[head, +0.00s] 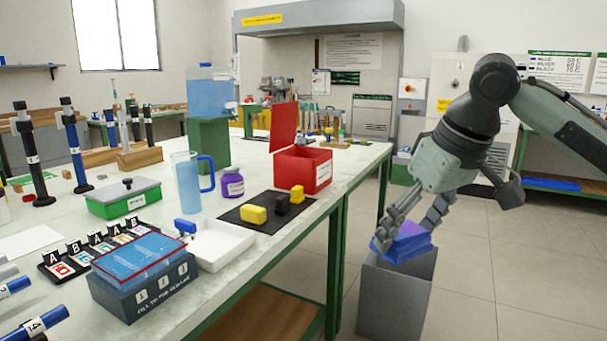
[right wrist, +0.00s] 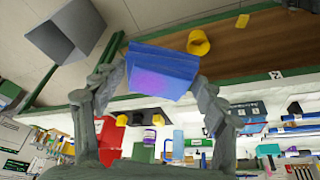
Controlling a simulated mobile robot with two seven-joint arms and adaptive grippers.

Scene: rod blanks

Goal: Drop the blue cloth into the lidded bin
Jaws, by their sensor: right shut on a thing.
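The blue cloth (head: 403,243) is a folded blue pad with a purple patch. My right gripper (head: 408,228) is shut on it, and the wrist view shows the cloth (right wrist: 160,72) between the two fingers. The red bin (head: 306,169), with its hinged lid (head: 284,127) standing open, is on the table, left of the gripper in the head view. A tall grey open-topped bin (head: 392,300) stands on the floor. The cloth overlaps its rim in the head view, but in the wrist view the grey bin (right wrist: 62,32) lies apart from the cloth. My left gripper is not in view.
A black mat (head: 240,214) with yellow and black blocks lies near the table edge. A purple jar (head: 232,182), a blue jug (head: 187,183) and a white tray (head: 217,262) stand nearby. The floor right of the grey bin is clear.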

